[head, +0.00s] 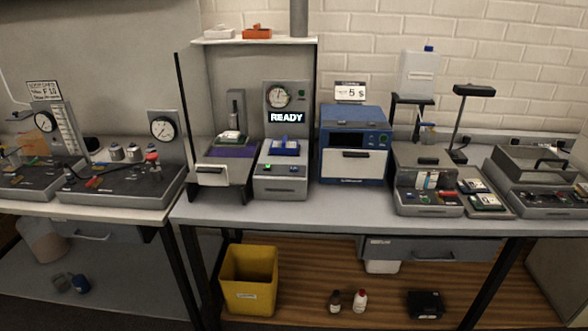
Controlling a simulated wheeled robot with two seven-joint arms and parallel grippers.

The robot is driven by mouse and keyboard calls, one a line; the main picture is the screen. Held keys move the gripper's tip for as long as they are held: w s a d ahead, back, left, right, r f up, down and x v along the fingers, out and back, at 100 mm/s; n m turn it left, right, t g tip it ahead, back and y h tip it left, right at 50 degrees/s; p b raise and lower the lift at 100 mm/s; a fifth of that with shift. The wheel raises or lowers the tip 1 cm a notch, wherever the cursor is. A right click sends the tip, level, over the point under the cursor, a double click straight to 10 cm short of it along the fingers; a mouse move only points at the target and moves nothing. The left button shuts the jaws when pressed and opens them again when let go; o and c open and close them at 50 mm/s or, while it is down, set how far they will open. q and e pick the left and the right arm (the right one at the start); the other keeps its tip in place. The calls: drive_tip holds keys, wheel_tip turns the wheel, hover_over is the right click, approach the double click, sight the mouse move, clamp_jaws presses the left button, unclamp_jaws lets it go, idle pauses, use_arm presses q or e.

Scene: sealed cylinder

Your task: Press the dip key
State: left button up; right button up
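The key labels are too small to read, so I cannot tell which one is the dip key. Other machines also carry small coloured keys, such as the grey unit (428,190) on the right. Neither of my grippers is in view.
A blue oven-like box (354,140) stands right of the READY machine. A tray with a purple surface (226,153) is on its left. The bench front edge (330,212) has a narrow clear strip. A yellow bin (249,282) stands below.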

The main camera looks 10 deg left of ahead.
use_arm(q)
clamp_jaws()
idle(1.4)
